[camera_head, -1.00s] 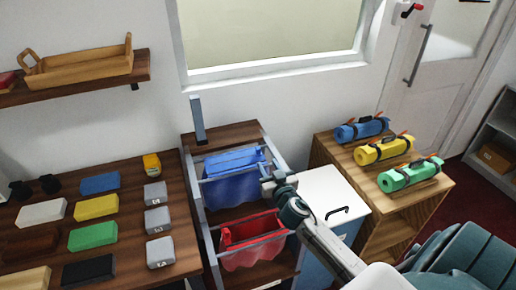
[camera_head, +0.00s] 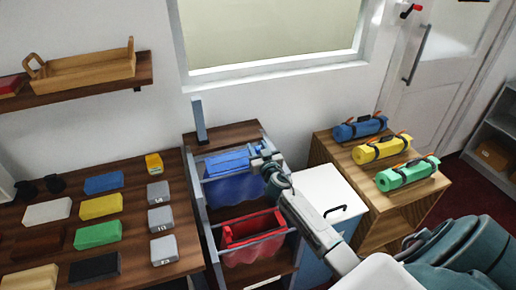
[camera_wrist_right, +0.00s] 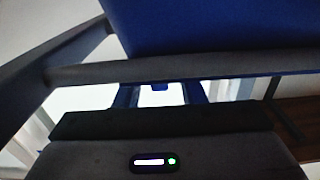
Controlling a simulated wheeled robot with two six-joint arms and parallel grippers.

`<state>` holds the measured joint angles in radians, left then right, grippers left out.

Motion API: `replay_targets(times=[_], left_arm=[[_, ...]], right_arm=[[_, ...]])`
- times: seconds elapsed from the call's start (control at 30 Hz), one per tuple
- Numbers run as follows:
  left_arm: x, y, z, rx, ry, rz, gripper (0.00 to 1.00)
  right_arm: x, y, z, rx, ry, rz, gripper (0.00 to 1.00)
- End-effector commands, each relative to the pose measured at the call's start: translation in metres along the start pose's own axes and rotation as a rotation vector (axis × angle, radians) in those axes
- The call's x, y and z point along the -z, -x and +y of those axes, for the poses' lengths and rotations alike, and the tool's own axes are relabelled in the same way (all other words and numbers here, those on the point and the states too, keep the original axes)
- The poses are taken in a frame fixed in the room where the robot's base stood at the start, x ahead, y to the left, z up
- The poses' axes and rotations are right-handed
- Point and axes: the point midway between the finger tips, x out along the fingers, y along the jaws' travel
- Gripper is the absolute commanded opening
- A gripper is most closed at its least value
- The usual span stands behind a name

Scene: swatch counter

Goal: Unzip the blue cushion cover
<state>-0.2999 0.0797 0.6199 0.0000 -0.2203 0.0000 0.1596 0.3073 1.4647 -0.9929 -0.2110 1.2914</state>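The blue cushion cover (camera_head: 234,188) hangs in a grey metal frame on the brown wooden stand, with a lighter blue face at its top. My right gripper (camera_head: 258,158) is at the cover's upper right corner, by the frame's rail. In the right wrist view the blue cover (camera_wrist_right: 220,25) fills the top, above a dark bar. The right gripper's two fingers (camera_wrist_right: 159,94) show apart below that bar, with a small blue piece between them; their tips are hidden. I cannot tell whether they touch the cover or a zip pull. My left gripper is not in view.
A red cover (camera_head: 250,232) hangs in front of the blue one. A white cabinet (camera_head: 322,188) stands close on the right. Beyond it is a wooden shelf (camera_head: 425,197) with rolled mats. A table (camera_head: 140,188) with coloured blocks is on the left.

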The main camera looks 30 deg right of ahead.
Motion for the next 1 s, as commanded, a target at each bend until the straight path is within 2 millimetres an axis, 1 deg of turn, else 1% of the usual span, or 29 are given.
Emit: replay_targets(times=[0.07,0.1,0.23,0.47,0.57,0.63,0.77,1.0], left_arm=[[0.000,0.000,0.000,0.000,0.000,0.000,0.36],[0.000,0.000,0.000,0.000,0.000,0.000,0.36],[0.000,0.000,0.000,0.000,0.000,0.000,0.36],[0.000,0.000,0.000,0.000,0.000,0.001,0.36],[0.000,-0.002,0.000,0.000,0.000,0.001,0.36],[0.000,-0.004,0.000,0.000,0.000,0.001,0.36],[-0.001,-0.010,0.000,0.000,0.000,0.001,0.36],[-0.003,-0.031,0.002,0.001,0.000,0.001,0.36]], right_arm=[[0.000,0.000,0.000,0.000,0.000,0.000,0.34],[0.000,0.000,0.000,0.000,0.000,0.000,0.27],[0.000,0.000,0.000,0.000,0.000,0.000,0.01],[0.000,0.001,-0.001,0.000,0.000,0.000,0.00],[-0.001,0.001,-0.006,0.000,-0.001,0.000,0.00],[-0.002,0.001,-0.014,0.000,-0.002,0.000,0.00],[-0.003,0.001,-0.040,0.002,-0.007,-0.001,0.00],[-0.006,0.001,-0.104,0.002,-0.009,-0.001,0.00]])
